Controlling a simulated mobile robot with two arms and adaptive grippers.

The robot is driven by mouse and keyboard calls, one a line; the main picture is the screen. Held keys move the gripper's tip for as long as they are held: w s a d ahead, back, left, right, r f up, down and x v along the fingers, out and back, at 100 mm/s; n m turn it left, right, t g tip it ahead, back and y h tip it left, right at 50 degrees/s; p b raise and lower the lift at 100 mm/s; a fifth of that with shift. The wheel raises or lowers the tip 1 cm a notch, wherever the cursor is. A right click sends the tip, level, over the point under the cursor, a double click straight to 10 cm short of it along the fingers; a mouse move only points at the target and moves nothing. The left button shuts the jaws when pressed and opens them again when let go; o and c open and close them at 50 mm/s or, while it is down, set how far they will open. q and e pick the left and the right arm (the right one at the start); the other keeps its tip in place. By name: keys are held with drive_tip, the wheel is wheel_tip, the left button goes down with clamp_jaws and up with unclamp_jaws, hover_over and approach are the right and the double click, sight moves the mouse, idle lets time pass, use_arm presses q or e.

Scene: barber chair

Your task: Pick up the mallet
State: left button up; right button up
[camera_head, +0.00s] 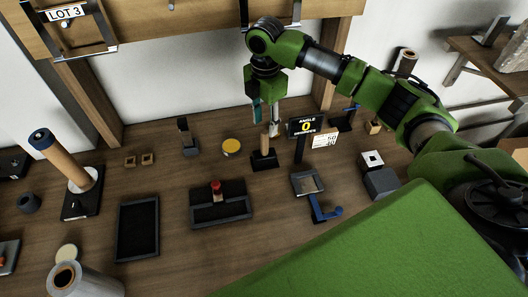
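The mallet stands on the wooden bench near the middle of the view, its black head (264,161) down and its light wooden handle (264,143) pointing up. My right gripper (266,123) points down right above it, at the top of the handle. Its two fingers are apart, one on each side of the handle's upper end. Whether either finger touches the handle is too small to tell. The mallet rests on the bench. My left gripper is not in view.
Close to the mallet on the right stand an angle display (306,126) and a white-faced block (325,140). A yellow tin (231,146) lies to the left. A black tray with a red knob (216,188) and a blue-handled tool (325,212) are in front.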

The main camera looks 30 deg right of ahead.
sight(265, 131)
wheel_tip(265, 131, down, 2)
drive_tip(key=shift+w+f, duration=0.1)
drive_tip(key=shift+w, duration=0.05)
drive_tip(key=shift+f+p, duration=0.5)
drive_tip(key=shift+f, duration=0.05)
wheel_tip(265, 131, down, 4)
drive_tip(key=shift+w+r+p, duration=0.1)
drive_tip(key=shift+r+p, duration=0.1)
drive_tip(key=shift+p, duration=0.5)
drive_tip(key=shift+f, duration=0.4)
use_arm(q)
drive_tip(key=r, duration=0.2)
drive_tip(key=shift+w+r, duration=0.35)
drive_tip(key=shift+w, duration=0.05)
use_arm(e)
drive_tip(key=shift+w+r, duration=0.1)
clamp_jaws()
